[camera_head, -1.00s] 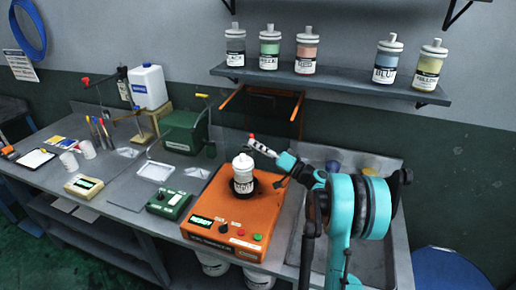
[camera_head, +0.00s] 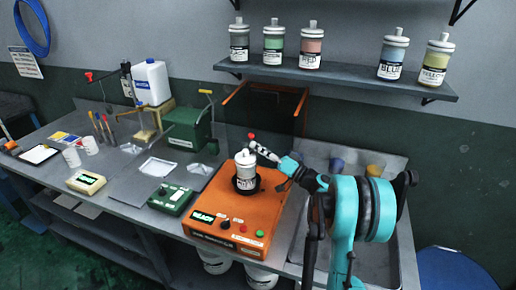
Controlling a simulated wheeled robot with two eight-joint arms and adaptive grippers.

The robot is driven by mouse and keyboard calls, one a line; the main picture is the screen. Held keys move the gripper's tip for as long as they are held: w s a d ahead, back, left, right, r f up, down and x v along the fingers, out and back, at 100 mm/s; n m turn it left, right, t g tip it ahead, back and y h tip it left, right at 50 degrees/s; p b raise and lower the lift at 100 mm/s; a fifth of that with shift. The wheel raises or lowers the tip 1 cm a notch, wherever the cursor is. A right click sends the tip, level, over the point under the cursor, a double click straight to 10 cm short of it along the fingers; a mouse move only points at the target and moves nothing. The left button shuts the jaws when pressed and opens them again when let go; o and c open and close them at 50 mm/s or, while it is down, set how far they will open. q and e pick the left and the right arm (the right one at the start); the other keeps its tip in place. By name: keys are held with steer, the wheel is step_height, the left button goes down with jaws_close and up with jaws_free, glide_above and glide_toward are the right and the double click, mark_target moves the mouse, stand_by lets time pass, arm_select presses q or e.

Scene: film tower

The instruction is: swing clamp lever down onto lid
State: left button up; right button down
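A white jar with a lid (camera_head: 246,168) stands upright in a dark round seat on the orange machine (camera_head: 236,212). A small red knob (camera_head: 251,135) shows just above and behind the lid, probably the end of the clamp lever; the rest of the lever is hard to make out. My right gripper (camera_head: 261,151) reaches in from the right, its pale and dark fingers beside the knob and the lid's upper right. At this size I cannot tell whether it is shut on the lever or touches the lid. My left gripper is not in view.
A green control box (camera_head: 170,199) stands left of the orange machine, and a larger green machine (camera_head: 188,131) behind it. A metal sink (camera_head: 378,262) lies to the right. A shelf (camera_head: 340,82) with several labelled jars hangs above.

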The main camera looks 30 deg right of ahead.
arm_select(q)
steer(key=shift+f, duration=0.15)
arm_select(e)
steer(key=shift+s+a+f, duration=0.1)
steer(key=shift+a+f, duration=0.1)
steer(key=shift+f, duration=0.15)
stand_by(0.3)
